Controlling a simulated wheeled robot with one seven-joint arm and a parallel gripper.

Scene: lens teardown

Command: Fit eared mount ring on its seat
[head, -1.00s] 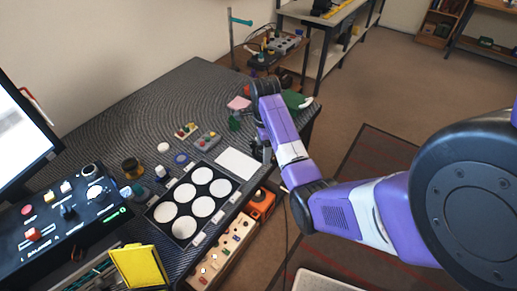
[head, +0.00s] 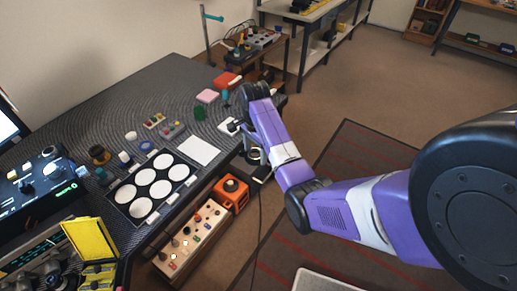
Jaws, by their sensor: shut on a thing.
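My gripper (head: 252,153) hangs below my wrist at the right edge of the dark workbench, partly hidden by my forearm. It is shut on a small, pale, ring-like thing, which looks like the eared mount ring (head: 264,156). Its ears are too small to make out. A small white piece with a dark part (head: 229,126) lies on the bench just left of my wrist. I cannot tell whether it belongs to the ring's seat. The seat itself cannot be made out.
A black tray (head: 117,187) with several white round pads lies on the workbench (head: 150,88), beside a white sheet (head: 199,150). A pink block (head: 207,96), a red box (head: 228,81) and a green cylinder (head: 199,113) stand behind.

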